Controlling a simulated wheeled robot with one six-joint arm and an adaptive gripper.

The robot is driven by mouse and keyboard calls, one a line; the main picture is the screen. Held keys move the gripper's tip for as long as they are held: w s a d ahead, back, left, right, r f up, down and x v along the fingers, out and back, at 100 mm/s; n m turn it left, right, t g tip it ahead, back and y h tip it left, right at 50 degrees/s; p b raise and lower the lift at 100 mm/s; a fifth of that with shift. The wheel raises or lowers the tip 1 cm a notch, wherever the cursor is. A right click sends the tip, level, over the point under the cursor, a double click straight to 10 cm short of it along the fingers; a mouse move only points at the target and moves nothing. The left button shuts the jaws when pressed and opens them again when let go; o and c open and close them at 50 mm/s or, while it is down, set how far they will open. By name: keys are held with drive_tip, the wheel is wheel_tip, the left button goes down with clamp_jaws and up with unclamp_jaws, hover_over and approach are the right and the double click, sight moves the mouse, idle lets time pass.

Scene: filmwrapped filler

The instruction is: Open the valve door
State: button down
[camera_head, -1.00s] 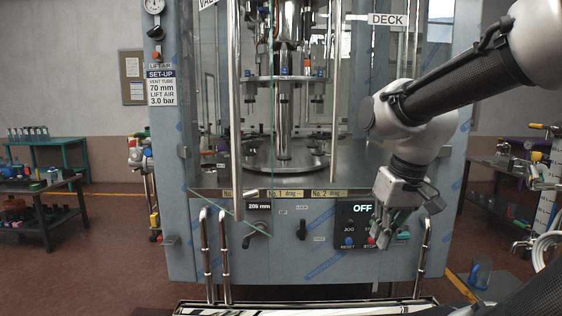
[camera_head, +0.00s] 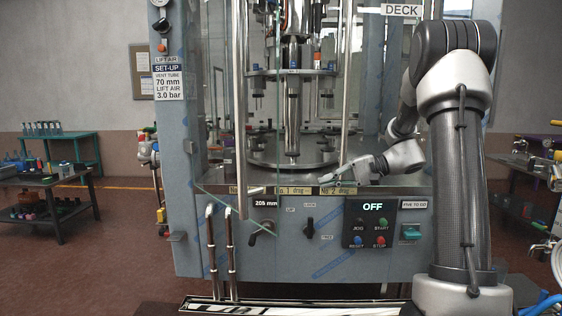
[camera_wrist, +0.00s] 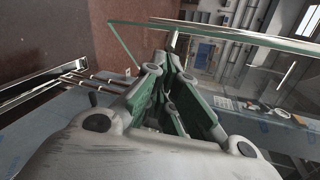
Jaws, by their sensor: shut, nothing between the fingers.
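The glass door on the left of the cabinet, which I take for the valve door, stands ajar. Its green lower edge (camera_head: 235,212) slants outward from the left post. A tall chrome bar handle (camera_head: 239,95) is on it. Its label is not in view now. My gripper (camera_head: 338,173) is shut and empty, pointing left at deck height, to the right of the door and apart from the handle. In the wrist view, my shut fingers (camera_wrist: 168,68) point toward a green glass edge (camera_wrist: 240,36); I cannot tell the gap between them.
The control panel (camera_head: 369,225) reading OFF and a black lever (camera_head: 309,228) are on the cabinet front below my gripper. Chrome guard rails (camera_head: 229,255) stand at lower left. The steel turntable (camera_head: 292,158) is inside.

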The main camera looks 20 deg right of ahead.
drive_tip(key=w+r+n+t+y, duration=0.2)
drive_tip(key=w+r+y, duration=0.1)
drive_tip(key=w+r, duration=0.25)
approach(262, 160)
drive_tip(key=w+a, duration=0.3)
drive_tip(key=shift+a+f, duration=0.1)
drive_tip(key=shift+a, duration=0.4)
